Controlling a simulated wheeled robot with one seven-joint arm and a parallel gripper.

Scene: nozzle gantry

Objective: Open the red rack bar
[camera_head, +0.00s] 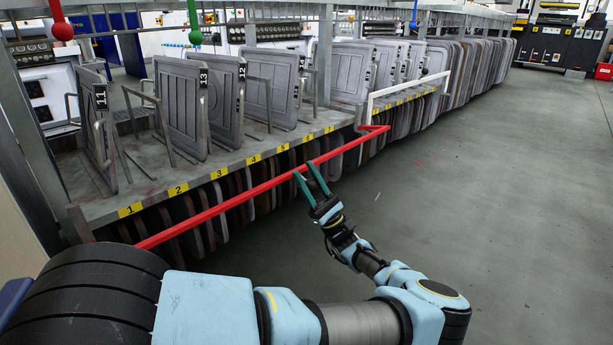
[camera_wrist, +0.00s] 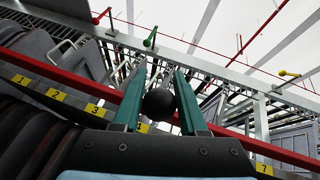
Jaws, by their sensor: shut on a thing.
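The red rack bar (camera_head: 245,193) runs along the front edge of the rack, below the yellow number labels, with a bent end at its far right. In the wrist view the red bar (camera_wrist: 60,78) crosses slantwise behind the fingers. My gripper (camera_head: 302,169) has its two green fingers at the bar, near labels 5 and 6, and is shut on it with a gap between the fingers. The fingers (camera_wrist: 161,68) hide a short piece of the bar in the wrist view. A dark round thing (camera_wrist: 159,102) shows between them; I cannot tell what it is.
Grey plates (camera_head: 180,105) stand on the shelf (camera_head: 235,150) behind the bar, with more hanging below. A white bar (camera_head: 408,88) fronts the neighbouring rack section. The grey floor (camera_head: 490,200) to the right is clear.

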